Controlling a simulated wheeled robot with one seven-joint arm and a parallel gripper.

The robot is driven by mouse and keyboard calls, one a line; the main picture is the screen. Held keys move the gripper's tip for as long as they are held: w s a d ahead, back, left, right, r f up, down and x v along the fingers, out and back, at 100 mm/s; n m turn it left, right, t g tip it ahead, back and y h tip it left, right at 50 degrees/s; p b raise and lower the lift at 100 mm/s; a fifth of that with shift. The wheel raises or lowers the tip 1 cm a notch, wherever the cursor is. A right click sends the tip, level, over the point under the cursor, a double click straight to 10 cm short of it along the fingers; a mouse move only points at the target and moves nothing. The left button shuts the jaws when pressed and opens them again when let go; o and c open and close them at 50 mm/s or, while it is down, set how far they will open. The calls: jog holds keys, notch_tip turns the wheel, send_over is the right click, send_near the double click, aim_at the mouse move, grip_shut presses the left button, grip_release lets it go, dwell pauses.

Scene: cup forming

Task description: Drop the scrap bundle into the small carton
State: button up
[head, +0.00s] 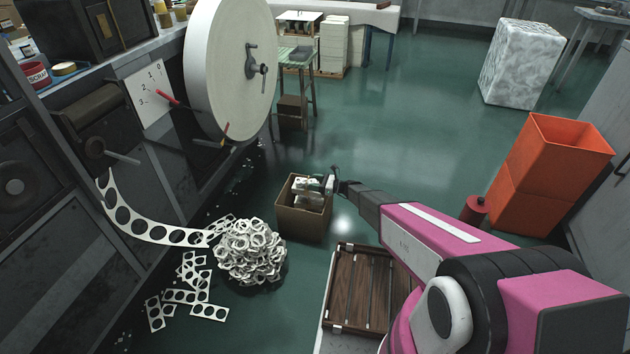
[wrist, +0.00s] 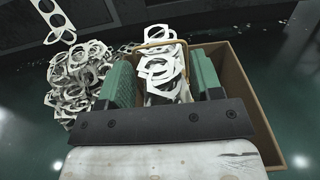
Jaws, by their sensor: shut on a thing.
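The scrap bundle (head: 306,184) is a small stack of pale punched strips with a tan band around it. The small carton (head: 302,223) is a brown open-topped box on the green floor. My gripper (head: 318,184) reaches in from the right, over the carton's opening. In the wrist view, its two green finger pads are shut on the bundle (wrist: 165,82), one on each side. The carton's wall (wrist: 258,105) shows around and behind the fingers. The bundle is at the carton's mouth. How deep it sits, and whether it touches the bottom, I cannot tell.
A heap of loose ring scrap (head: 250,252) lies left of the carton, with a punched strip (head: 150,228) running from the machine. An orange bin (head: 540,190) and red can (head: 474,210) stand right.

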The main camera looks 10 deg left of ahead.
jog(key=o, duration=1.1)
jog(key=shift+d, duration=0.1)
jog(key=d, duration=1)
jog(key=shift+s+d, duration=0.3)
jog(key=shift+d, duration=0.05)
